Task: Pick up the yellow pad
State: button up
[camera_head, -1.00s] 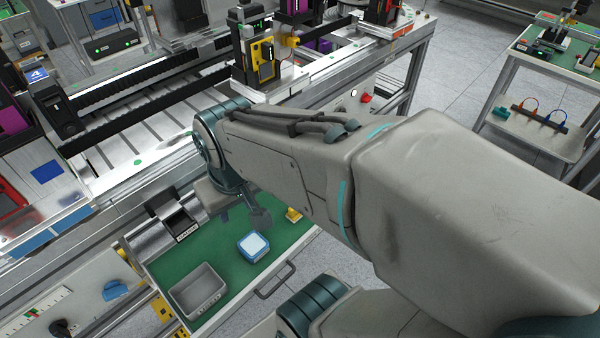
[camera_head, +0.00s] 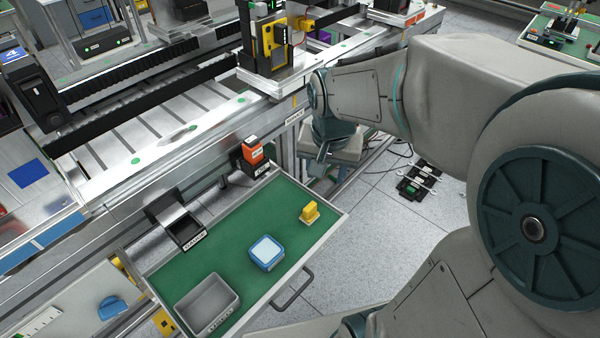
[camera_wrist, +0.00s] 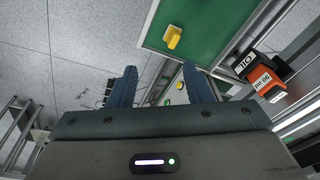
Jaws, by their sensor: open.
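The yellow pad (camera_head: 310,212) stands on the green drawer floor, near the drawer's right end in the head view. It also shows in the wrist view (camera_wrist: 173,38), upper middle, apart from the fingers. My gripper (camera_wrist: 163,85) is open and empty, with its two dark blue fingers spread. In the head view my wrist hangs to the right of the drawer, and the fingers cannot be made out there.
The open drawer (camera_head: 233,237) also holds a blue box with a white top (camera_head: 265,252) and a grey bin (camera_head: 208,305). An orange-and-black block (camera_head: 253,152) stands at its back edge. A handle (camera_head: 293,290) sticks out in front. Open floor lies right of the drawer.

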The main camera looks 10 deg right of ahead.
jog(key=w+f+m+g+b, duration=0.1)
jog(key=w+f+m+b, duration=0.55)
jog(key=w+f, duration=0.6)
jog(key=b, duration=0.2)
send_over(310, 206)
jog(key=shift+n+h, duration=0.35)
jog(key=shift+h, duration=0.05)
jog(key=f, duration=1)
jog(key=shift+s+d, duration=0.15)
jog(key=shift+d, duration=0.05)
jog(key=shift+w+a+f+b, duration=0.1)
jog(key=shift+f+b, duration=0.1)
jog(key=shift+f, duration=1.3)
jog(key=shift+w+a+f+b, duration=0.1)
jog(key=shift+f+b, duration=0.1)
jog(key=shift+f, duration=1.3)
jog(key=shift+r, duration=0.1)
grip_shut()
